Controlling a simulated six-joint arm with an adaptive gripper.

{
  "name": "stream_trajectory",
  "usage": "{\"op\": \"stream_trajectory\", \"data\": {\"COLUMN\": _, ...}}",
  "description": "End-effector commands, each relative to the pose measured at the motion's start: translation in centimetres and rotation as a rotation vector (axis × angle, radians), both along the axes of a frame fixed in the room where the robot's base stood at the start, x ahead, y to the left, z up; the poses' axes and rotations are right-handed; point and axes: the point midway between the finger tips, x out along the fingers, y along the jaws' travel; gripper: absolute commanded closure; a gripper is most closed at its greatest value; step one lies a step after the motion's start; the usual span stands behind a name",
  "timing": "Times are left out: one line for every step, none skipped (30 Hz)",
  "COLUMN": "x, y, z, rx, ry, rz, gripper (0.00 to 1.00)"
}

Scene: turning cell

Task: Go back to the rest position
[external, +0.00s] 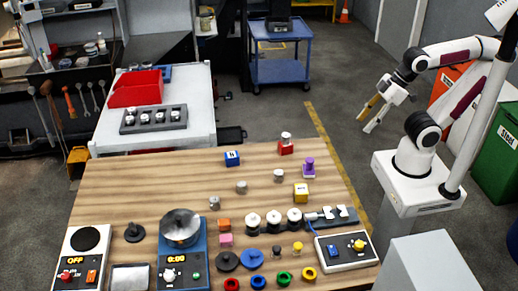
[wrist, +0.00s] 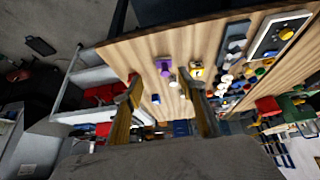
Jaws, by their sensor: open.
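My gripper (external: 373,114) is open and empty in the external view. It hangs in the air to the right of the wooden table (external: 130,185), beyond its right edge and over the grey floor. In the wrist view my gripper (wrist: 165,100) shows its two fingers spread apart, with the table and its objects seen at a distance behind them. Nothing is between the fingers.
The table holds a purple piece (external: 309,168), a yellow block (external: 300,193), a blue block (external: 232,158), a pan (external: 181,227) and several small parts. A blue cart (external: 281,71) stands behind.

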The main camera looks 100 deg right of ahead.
Motion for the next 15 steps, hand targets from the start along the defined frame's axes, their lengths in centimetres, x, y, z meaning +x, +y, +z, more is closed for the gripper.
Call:
{"op": "stream_trajectory", "data": {"x": -0.56, "y": 0.65, "z": 0.05, "rx": 0.013, "ry": 0.008, "rz": 0.014, "gripper": 0.6}}
{"op": "stream_trajectory", "data": {"x": -0.82, "y": 0.94, "z": 0.05, "rx": 0.02, "ry": 0.013, "rz": 0.019, "gripper": 0.6}}
{"op": "stream_trajectory", "data": {"x": -1.11, "y": 1.2, "z": 0.02, "rx": 0.027, "ry": 0.019, "rz": 0.024, "gripper": 0.6}}
{"op": "stream_trajectory", "data": {"x": -1.27, "y": 1.34, "z": 0.01, "rx": 0.03, "ry": 0.023, "rz": 0.026, "gripper": 0.6}}
{"op": "stream_trajectory", "data": {"x": -1.37, "y": 1.44, "z": 0.0, "rx": 0.033, "ry": 0.025, "rz": 0.029, "gripper": 0.6}}
{"op": "stream_trajectory", "data": {"x": -1.44, "y": 1.52, "z": -0.01, "rx": 0.035, "ry": 0.027, "rz": 0.03, "gripper": 0.6}}
{"op": "stream_trajectory", "data": {"x": -1.47, "y": 1.54, "z": -0.02, "rx": 0.036, "ry": 0.027, "rz": 0.031, "gripper": 0.6}}
{"op": "stream_trajectory", "data": {"x": -1.47, "y": 1.55, "z": -0.02, "rx": 0.036, "ry": 0.028, "rz": 0.031, "gripper": 0.6}}
{"op": "stream_trajectory", "data": {"x": -1.47, "y": 1.54, "z": -0.02, "rx": 0.036, "ry": 0.028, "rz": 0.031, "gripper": 0.6}}
{"op": "stream_trajectory", "data": {"x": -1.46, "y": 1.53, "z": -0.02, "rx": 0.035, "ry": 0.027, "rz": 0.03, "gripper": 0.6}}
{"op": "stream_trajectory", "data": {"x": -1.46, "y": 1.52, "z": -0.02, "rx": 0.035, "ry": 0.027, "rz": 0.03, "gripper": 0.6}}
{"op": "stream_trajectory", "data": {"x": -1.45, "y": 1.51, "z": -0.02, "rx": 0.035, "ry": 0.027, "rz": 0.03, "gripper": 0.6}}
{"op": "stream_trajectory", "data": {"x": -1.44, "y": 1.51, "z": -0.02, "rx": 0.035, "ry": 0.027, "rz": 0.03, "gripper": 0.6}}
{"op": "stream_trajectory", "data": {"x": -1.44, "y": 1.5, "z": -0.02, "rx": 0.035, "ry": 0.027, "rz": 0.03, "gripper": 0.6}}
{"op": "stream_trajectory", "data": {"x": -1.44, "y": 1.5, "z": -0.02, "rx": 0.035, "ry": 0.027, "rz": 0.03, "gripper": 0.6}}
